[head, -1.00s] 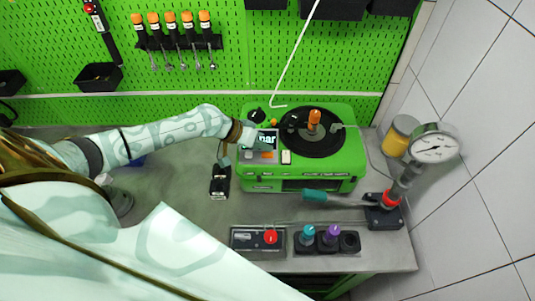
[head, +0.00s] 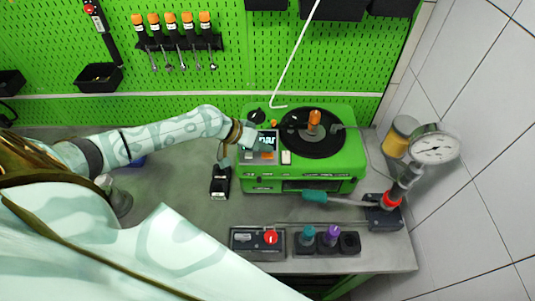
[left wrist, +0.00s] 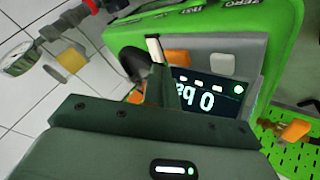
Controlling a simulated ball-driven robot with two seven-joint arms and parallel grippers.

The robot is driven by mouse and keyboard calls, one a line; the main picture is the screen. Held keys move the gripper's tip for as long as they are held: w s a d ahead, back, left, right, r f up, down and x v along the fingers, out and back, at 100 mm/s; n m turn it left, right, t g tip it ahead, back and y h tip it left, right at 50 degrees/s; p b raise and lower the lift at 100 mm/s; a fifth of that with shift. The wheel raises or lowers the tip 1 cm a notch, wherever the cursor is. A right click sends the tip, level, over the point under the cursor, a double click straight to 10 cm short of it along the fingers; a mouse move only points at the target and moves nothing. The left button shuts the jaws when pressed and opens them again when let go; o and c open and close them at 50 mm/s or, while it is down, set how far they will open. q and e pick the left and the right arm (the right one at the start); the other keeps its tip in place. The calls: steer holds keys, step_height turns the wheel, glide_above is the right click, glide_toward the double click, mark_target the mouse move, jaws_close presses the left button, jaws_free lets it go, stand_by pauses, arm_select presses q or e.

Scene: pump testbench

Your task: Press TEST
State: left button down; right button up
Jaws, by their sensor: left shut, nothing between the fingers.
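The green testbench unit (head: 345,172) stands on the bench. Its grey panel carries a lit display (head: 267,143), partly covered by my left gripper. Below the display are an orange button (head: 267,156) and a pale button (head: 286,157). My left gripper (head: 254,143) is shut and empty over the panel's left part. In the left wrist view its dark finger (left wrist: 160,85) stands in front of the display (left wrist: 200,98), beside the orange button (left wrist: 178,57). Whether it touches a button I cannot tell. My right gripper is out of view.
A black disc with an orange knob (head: 314,118) sits on the unit's right. A gauge (head: 433,147) and a teal-handled lever (head: 315,195) stand at the right. A box with a red button (head: 270,237) and knob sockets (head: 328,241) line the front edge.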

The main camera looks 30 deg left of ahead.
mark_target(264, 156)
arm_select(q)
steer(key=shift+f, duration=0.1)
stand_by(0.6)
steer(key=shift+f, duration=0.3)
steer(key=shift+f+b, duration=0.45)
steer(key=shift+b, duration=0.2)
stand_by(0.4)
steer(key=shift+r+p, duration=0.85)
steer(key=shift+r, duration=0.05)
steer(key=shift+r, duration=0.1)
step_height(264, 156, up, 5)
steer(key=p, duration=0.5)
